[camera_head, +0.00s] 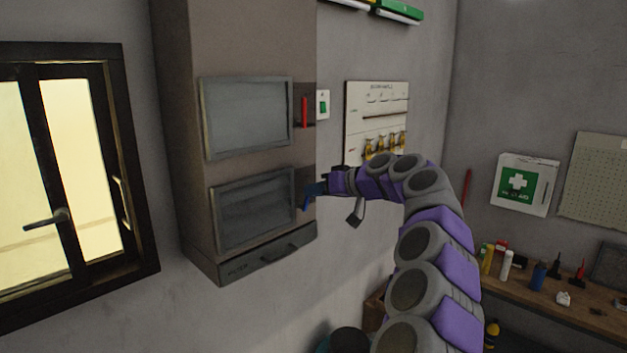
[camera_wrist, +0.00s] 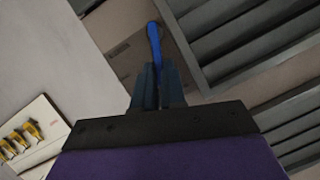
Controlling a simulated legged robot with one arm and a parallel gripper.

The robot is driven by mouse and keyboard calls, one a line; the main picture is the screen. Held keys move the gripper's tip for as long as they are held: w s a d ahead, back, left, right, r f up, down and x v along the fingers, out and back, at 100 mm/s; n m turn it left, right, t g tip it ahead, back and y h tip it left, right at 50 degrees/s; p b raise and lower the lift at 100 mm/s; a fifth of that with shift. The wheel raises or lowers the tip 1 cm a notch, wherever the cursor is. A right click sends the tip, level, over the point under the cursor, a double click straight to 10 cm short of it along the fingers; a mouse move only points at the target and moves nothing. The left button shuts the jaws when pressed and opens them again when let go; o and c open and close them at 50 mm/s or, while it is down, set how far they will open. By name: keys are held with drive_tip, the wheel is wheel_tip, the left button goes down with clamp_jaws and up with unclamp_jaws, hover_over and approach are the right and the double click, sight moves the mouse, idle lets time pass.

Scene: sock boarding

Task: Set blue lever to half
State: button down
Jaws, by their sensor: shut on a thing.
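The blue lever (camera_head: 306,202) is on the right side of the wall cabinet (camera_head: 180,130), beside the lower dark panel (camera_head: 255,212). In the wrist view the blue lever (camera_wrist: 154,45) stands between the two dark fingers of my gripper (camera_wrist: 158,88), its rounded tip showing beyond them. My gripper (camera_head: 315,188) is shut on the lever in the head view, and partly hides it there. A red lever (camera_head: 304,111) sits higher up on the same side, beside the upper panel (camera_head: 247,117), and points upright.
A drawer-like strip with a handle (camera_head: 279,254) runs under the lower panel. A tool board (camera_head: 377,120) hangs on the wall to the right. A window (camera_head: 70,180) is at the left. A workbench (camera_head: 580,305) with bottles stands at the right.

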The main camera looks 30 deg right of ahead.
drive_tip(key=shift+w+d+f+m+y+p, duration=0.25)
drive_tip(key=shift+d+f+m+y+p, duration=0.4)
drive_tip(key=shift+p, duration=0.9)
drive_tip(key=shift+r+m, duration=0.1)
drive_tip(key=shift+m, duration=0.25)
drive_tip(key=c, duration=1.2)
unclamp_jaws()
drive_tip(key=shift+w, duration=0.15)
drive_tip(key=shift+s+r, duration=0.2)
drive_tip(key=shift+d, duration=0.15)
drive_tip(key=v, duration=1.7)
drive_tip(key=shift+d+b, duration=0.25)
drive_tip(key=shift+b, duration=0.05)
